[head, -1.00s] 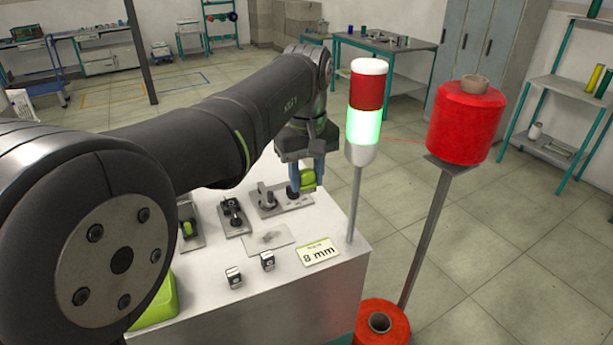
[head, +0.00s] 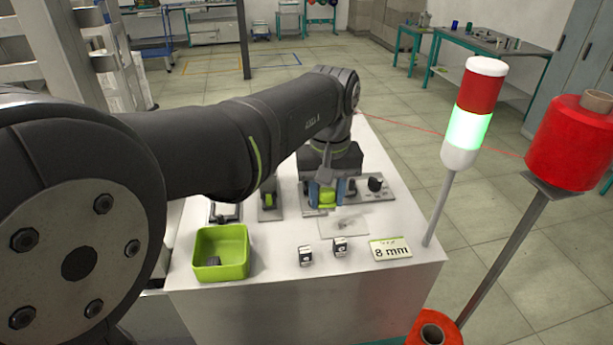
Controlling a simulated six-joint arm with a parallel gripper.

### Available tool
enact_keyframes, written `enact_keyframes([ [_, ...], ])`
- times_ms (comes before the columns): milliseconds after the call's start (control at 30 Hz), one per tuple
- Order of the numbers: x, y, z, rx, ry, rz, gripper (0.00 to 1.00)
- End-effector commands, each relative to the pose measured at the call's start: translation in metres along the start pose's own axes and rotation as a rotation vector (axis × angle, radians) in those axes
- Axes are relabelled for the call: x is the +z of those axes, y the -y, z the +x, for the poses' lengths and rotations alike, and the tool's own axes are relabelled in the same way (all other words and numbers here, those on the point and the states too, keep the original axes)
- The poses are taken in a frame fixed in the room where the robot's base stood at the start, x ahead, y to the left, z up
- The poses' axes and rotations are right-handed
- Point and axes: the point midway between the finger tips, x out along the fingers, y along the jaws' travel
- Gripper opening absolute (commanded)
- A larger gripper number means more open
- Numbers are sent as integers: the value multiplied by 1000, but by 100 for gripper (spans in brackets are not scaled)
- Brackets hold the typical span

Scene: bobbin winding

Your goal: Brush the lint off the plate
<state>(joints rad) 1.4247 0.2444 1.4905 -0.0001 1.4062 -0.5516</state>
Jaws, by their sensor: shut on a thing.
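The plate (head: 338,229) lies flat on the white bench top, a thin pale grey sheet. A grey smudge of lint (head: 350,223) shows on it. My gripper (head: 326,192) points down just behind the plate's far left part, its blue fingers shut on a lime-green block (head: 326,198). I cannot tell whether this block is the brush; no bristles show clearly. Its underside and its gap to the bench are hard to judge.
A grey fixture with a black knob (head: 375,184) stands right of my gripper. Another fixture holding a green piece (head: 270,202) stands left. A green bin (head: 221,252), two small dark-and-white blocks (head: 306,255) and an "8 mm" card (head: 390,250) are nearer. A signal lamp (head: 468,115) glows green.

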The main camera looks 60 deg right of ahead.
Motion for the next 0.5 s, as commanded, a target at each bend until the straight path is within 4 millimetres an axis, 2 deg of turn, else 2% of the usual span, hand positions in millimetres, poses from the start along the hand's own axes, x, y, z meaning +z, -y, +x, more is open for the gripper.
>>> enact_keyframes([
  [500, 0, 0, 50, -2, 3, 0, 16],
])
